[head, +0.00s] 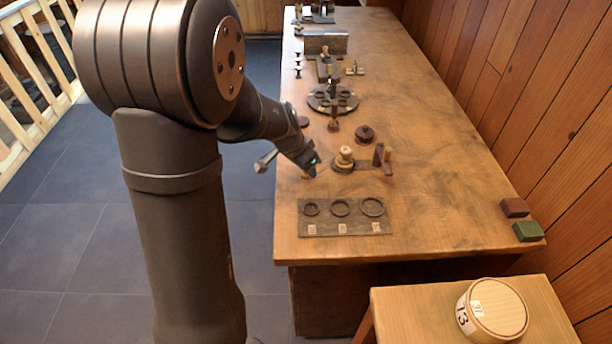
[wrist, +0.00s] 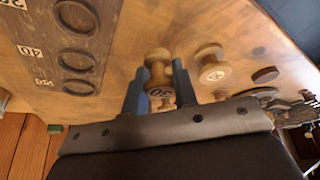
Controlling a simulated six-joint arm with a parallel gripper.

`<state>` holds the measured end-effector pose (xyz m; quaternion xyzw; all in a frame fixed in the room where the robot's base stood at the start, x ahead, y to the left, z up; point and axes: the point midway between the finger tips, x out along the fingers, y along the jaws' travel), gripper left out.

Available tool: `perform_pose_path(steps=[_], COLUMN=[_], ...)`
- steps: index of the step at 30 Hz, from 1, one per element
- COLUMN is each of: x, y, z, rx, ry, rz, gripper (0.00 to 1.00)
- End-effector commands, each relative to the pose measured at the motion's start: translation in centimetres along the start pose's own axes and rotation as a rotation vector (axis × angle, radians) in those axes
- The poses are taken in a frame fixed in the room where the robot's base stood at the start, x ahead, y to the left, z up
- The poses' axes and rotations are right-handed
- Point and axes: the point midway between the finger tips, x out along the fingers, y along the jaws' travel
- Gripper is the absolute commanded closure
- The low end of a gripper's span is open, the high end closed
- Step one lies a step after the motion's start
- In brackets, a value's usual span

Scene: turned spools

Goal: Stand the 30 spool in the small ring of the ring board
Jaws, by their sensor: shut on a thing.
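The 30 spool (wrist: 159,68) is pale turned wood with a dark 30 on its end. In the wrist view it sits between the two fingers of my gripper (wrist: 159,88), which is shut on it. In the head view my gripper (head: 313,166) is over the table's left edge, behind the ring board (head: 330,228), and mostly hides the spool. The board is a flat brown plate with three rings and pale number tags. The small ring (head: 311,209) is at its left end and looks empty; in the wrist view it is at the top (wrist: 78,17).
A second pale spool (wrist: 212,70) stands close beside my gripper in the wrist view. In the head view, a pale spool (head: 345,156), a dark spool (head: 365,134) and upright wooden pieces (head: 378,155) stand behind the board.

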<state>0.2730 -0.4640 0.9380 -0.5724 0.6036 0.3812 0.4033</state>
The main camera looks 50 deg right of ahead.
Motion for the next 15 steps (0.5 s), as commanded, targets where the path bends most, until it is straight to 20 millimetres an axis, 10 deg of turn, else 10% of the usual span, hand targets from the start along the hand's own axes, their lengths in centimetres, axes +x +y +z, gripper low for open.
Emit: perform_pose_path(steps=[15], x=[-5.4], y=[10.4], z=[-2.7], rx=[0.005], ry=[0.000], rz=[0.002], gripper=[0.95])
